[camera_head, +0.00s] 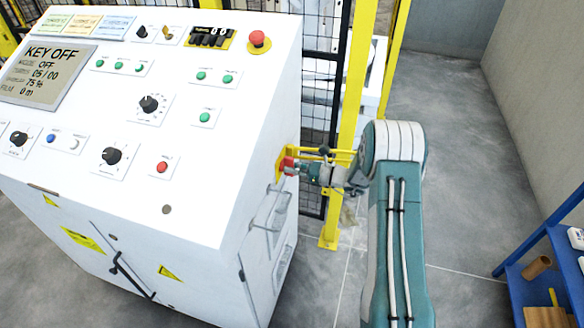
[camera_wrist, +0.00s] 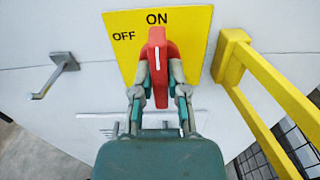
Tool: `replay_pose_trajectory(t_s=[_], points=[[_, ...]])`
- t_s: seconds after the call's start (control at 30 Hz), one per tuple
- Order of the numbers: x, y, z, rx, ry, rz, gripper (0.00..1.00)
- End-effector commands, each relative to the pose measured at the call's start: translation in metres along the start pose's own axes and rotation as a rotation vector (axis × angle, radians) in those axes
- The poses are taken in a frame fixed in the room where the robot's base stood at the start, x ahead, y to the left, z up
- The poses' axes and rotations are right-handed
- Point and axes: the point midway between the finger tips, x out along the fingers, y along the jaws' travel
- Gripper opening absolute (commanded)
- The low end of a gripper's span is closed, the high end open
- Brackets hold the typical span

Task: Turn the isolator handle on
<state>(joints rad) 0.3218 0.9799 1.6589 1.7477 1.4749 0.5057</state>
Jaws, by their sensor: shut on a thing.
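The red isolator handle (camera_wrist: 157,50) stands upright on a yellow plate (camera_wrist: 195,22) in the wrist view. Its white mark is vertical, and its upper end is just below the word ON. The word OFF is at the upper left of the plate. My gripper (camera_wrist: 157,80) is shut on the handle, one finger on each side. In the head view the handle (camera_head: 287,165) shows small on the right side of the white control cabinet (camera_head: 240,130), with my gripper (camera_head: 297,168) against it. The cabinet's display (camera_head: 45,75) reads KEY OFF.
A yellow rail (camera_wrist: 265,95) stands close to the right of the handle. A grey hook-shaped handle (camera_wrist: 55,75) is on the left. A yellow post (camera_head: 350,110) and black mesh fence stand behind my arm. A blue shelf (camera_head: 545,245) is at the lower right.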

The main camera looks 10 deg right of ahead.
Motion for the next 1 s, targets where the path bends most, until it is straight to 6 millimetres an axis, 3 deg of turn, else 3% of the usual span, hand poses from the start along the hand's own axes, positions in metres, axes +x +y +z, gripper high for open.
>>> replay_pose_trajectory(t_s=[0.37, 0.4, 0.47, 0.5, 0.87, 1.0], points=[[0.000, 0.000, -0.003, 0.010, 0.007, -0.003, 0.00], [0.000, 0.000, -0.003, 0.009, 0.007, -0.003, 0.23], [0.000, 0.000, -0.003, 0.009, 0.006, -0.003, 0.50], [0.000, 0.000, -0.003, 0.008, 0.006, -0.003, 0.53], [-0.002, 0.000, 0.000, 0.004, 0.001, -0.002, 0.53], [-0.017, -0.001, 0.000, 0.004, 0.001, -0.004, 0.53]])
